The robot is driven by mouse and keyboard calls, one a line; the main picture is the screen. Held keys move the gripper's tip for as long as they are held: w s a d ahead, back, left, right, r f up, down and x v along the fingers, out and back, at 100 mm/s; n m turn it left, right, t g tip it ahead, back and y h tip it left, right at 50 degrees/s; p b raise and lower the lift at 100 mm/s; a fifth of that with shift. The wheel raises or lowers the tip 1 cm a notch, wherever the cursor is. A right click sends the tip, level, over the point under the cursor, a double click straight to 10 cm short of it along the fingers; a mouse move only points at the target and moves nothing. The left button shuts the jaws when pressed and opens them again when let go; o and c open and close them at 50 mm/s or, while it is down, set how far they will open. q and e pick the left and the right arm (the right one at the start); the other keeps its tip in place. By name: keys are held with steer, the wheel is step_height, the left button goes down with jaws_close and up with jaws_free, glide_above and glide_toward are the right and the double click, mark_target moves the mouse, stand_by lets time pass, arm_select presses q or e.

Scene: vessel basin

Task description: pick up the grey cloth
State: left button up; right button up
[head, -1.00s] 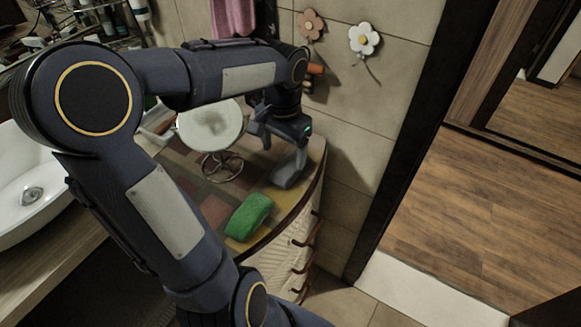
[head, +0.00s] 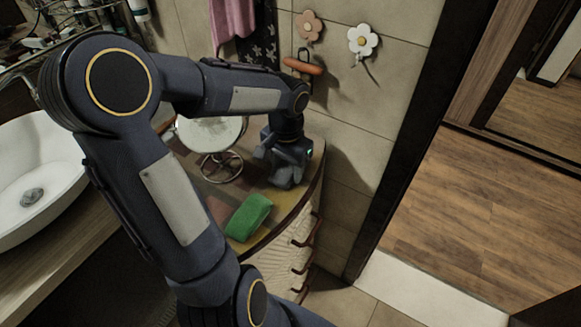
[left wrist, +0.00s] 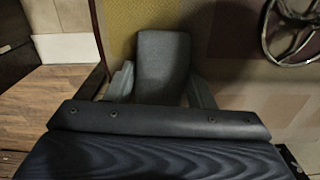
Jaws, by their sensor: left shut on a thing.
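The grey cloth (left wrist: 162,62) shows in the left wrist view as a small grey block between my two fingers. My left gripper (left wrist: 160,85) is shut on it, with one finger at each side. In the head view my left gripper (head: 285,178) is at the right end of the patterned counter, pointing down. The cloth is mostly hidden by the gripper there, and I cannot tell whether it touches the counter. My right gripper is not in view.
A green sponge (head: 248,217) lies on the counter in front of my gripper. A round mirror on a wire stand (head: 219,165) stands to the left; its base (left wrist: 290,35) shows in the wrist view. A white basin (head: 40,185) is at far left. The tiled wall is close behind.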

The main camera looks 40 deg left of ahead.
arm_select(q)
steer(key=shift+c, duration=0.6)
steer(key=shift+r, duration=0.1)
steer(key=shift+r, duration=0.55)
steer(key=w+d+r, duration=0.2)
steer(key=d+r, duration=0.2)
steer(key=w+d+r, duration=0.2)
steer(key=d+r, duration=0.1)
steer(key=d, duration=0.1)
steer(key=w+d+r+b, duration=0.1)
steer(key=d+r, duration=0.3)
steer(key=shift+w+d+r, duration=0.35)
steer(key=shift+w, duration=0.05)
